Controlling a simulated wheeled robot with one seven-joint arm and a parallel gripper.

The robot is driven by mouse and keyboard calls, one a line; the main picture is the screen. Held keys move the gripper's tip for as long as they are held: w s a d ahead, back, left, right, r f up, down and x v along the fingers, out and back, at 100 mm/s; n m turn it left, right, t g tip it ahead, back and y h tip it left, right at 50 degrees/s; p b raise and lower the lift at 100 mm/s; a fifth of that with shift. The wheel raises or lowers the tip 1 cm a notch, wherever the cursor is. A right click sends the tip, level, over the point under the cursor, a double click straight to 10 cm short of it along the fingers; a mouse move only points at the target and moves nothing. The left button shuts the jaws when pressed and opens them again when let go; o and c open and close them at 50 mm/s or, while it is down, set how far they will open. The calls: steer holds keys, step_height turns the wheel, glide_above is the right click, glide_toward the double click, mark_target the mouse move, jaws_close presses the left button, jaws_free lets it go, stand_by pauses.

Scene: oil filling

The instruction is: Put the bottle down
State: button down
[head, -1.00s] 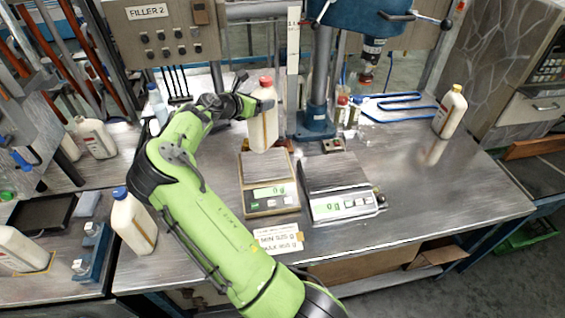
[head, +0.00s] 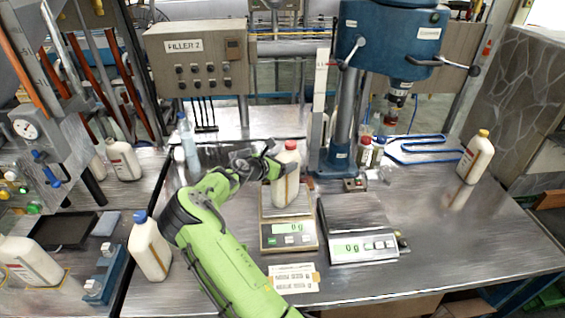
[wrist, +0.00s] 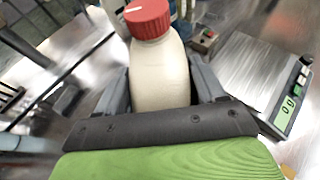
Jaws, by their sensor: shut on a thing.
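A cream bottle with a red cap (head: 287,185) is held by my gripper (head: 268,168), over or on the plate of the left scale (head: 290,236). The scale's display reads 0 g, and I cannot tell whether the bottle's base touches the plate. In the wrist view the bottle (wrist: 160,75) stands between the two grey fingers of my gripper (wrist: 162,90), which are shut on it. The bottle looks upright. Its base is hidden in the wrist view.
A second scale (head: 362,246) stands to the right, empty, showing 0 g. A blue-capped bottle (head: 149,245) stands left of my arm. A yellow-capped bottle (head: 476,158) stands at the far right.

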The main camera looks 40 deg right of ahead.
steer(key=shift+c, duration=0.6)
jaws_free()
steer(key=shift+a+r, duration=0.15)
steer(key=v, duration=1.2)
steer(key=s+a+r+m+t+y, duration=0.1)
steer(key=s+a+r+m+y, duration=0.2)
steer(key=s+a+m, duration=0.3)
steer(key=s+a+r+m+t+y, duration=0.2)
steer(key=s+a+r+m+y, duration=0.2)
steer(key=s+a, duration=0.8)
steer(key=s+a+r+m+t+y, duration=0.1)
steer(key=s+a+r+m+y, duration=0.3)
steer(key=s+a+m, duration=0.5)
steer(key=s+y, duration=0.1)
steer(key=y, duration=0.1)
steer(key=shift+s+a+y, duration=0.3)
steer(key=shift+s+a, duration=0.05)
